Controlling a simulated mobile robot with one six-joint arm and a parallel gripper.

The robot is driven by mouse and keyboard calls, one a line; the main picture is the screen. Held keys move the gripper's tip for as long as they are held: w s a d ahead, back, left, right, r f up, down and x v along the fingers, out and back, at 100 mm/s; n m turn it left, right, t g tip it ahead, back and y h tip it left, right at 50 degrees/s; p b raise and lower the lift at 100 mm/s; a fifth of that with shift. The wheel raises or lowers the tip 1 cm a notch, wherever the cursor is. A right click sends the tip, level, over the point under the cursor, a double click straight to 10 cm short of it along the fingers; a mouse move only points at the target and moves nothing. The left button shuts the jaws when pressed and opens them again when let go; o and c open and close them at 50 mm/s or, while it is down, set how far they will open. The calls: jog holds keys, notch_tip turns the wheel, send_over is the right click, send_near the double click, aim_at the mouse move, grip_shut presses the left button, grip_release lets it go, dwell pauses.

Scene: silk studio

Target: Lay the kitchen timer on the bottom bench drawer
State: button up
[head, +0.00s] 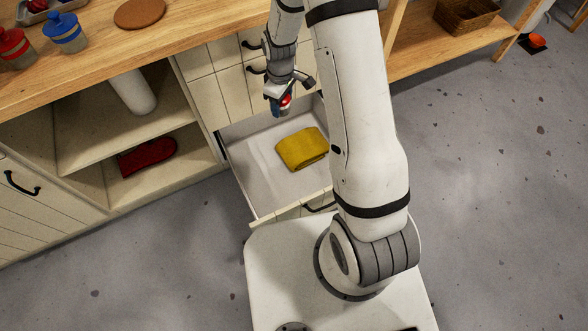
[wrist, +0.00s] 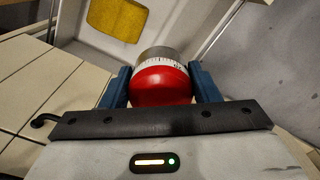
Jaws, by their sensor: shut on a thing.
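The kitchen timer (wrist: 160,84) has a red dome, a white marked ring and a grey metal part. My gripper (wrist: 162,88) is shut on it, one blue finger on each side. In the head view my gripper (head: 281,106) holds the timer (head: 286,102), small and partly hidden, above the back of the open drawer. The bottom bench drawer (head: 250,168) is pulled out, with a pale interior. The timer appears to be above the drawer floor, apart from it.
A folded yellow cloth (head: 302,149) lies in the drawer; it also shows in the wrist view (wrist: 117,18). Bare drawer floor lies left of the cloth. Closed drawers (head: 225,85) stand above. A red mitt (head: 147,156) lies on the shelf at left. Jars stand on the benchtop (head: 165,42).

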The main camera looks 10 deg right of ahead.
jog(key=s+a+f+n+b, duration=0.1)
jog(key=a+f+n+b, duration=0.2)
jog(key=f+n+b, duration=0.55)
jog(key=a+f+n+b, duration=0.15)
jog(key=f+b, duration=0.35)
jog(key=f, duration=0.9)
jog(key=n+b, duration=0.9)
jog(key=b, duration=0.4)
send_near(267, 191)
notch_tip(267, 191, down, 6)
jog(key=b, duration=0.3)
jog(key=shift+d+r+b, duration=0.1)
jog(key=shift+r+b, duration=0.1)
jog(key=shift+b, duration=0.15)
jog(key=shift+f, duration=0.2)
jog(key=o, duration=1.1)
jog(key=shift+r, duration=0.1)
